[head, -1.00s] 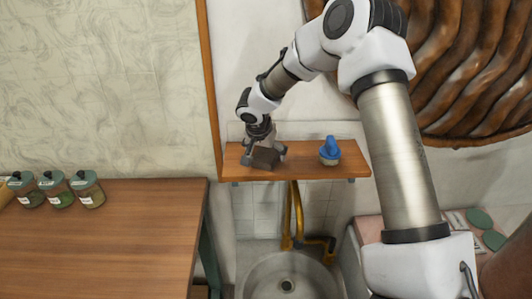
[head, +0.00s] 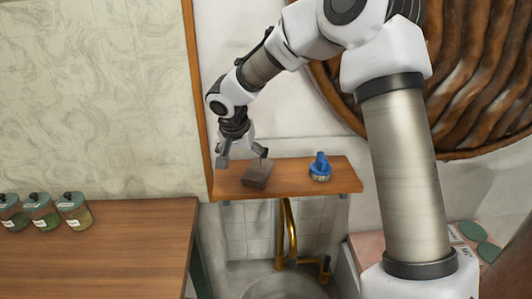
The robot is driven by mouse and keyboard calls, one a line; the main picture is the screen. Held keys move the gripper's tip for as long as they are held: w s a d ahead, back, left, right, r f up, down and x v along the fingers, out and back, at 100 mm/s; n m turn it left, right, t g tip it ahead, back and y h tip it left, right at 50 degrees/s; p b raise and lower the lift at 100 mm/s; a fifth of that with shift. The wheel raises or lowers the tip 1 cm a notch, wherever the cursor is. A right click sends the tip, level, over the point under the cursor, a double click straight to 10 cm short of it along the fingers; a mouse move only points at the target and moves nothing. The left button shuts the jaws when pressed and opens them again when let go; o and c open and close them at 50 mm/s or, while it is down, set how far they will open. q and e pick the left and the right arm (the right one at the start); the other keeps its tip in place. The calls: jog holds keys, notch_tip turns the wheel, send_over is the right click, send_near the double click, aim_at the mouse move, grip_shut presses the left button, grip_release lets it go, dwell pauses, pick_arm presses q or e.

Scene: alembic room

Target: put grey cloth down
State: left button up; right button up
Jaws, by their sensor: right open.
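The grey cloth (head: 257,175) looks like a small folded, dark grey-brown block. It lies on the wooden shelf (head: 290,183) above the sink, left of a blue-topped object. My right gripper (head: 243,158) is open, above and to the left of the cloth. One fingertip is close to the cloth's upper edge in the picture; I cannot tell whether it touches. My left gripper is not in view.
A blue-topped brush or bottle (head: 320,167) stands on the shelf right of the cloth. Below are a brass tap (head: 291,235) and a sink (head: 285,285). Several jars (head: 42,212) stand on the wooden counter (head: 110,250) at left.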

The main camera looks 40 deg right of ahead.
jog(key=s+a+f+n+g+y, duration=0.15)
jog(key=s+a+f, duration=0.3)
jog(key=f, duration=0.45)
jog(key=s+a+f+n+y, duration=0.2)
jog(key=s+a+f+n, duration=0.15)
jog(key=a+f, duration=0.4)
jog(key=s+a+f+n+y, duration=0.15)
jog(key=s+a+f, duration=0.3)
jog(key=f, duration=0.65)
jog(key=s+f+n, duration=0.2)
jog(key=s+f, duration=0.2)
jog(key=s, duration=0.4)
jog(key=s+f+n+h, duration=0.1)
jog(key=s+f, duration=0.3)
jog(key=s, duration=0.4)
jog(key=shift+s+a+f+n+h, duration=0.2)
jog(key=shift+s+f+n+h, duration=0.1)
jog(key=shift+n, duration=0.45)
jog(key=shift+g, duration=0.25)
jog(key=shift+o, duration=0.5)
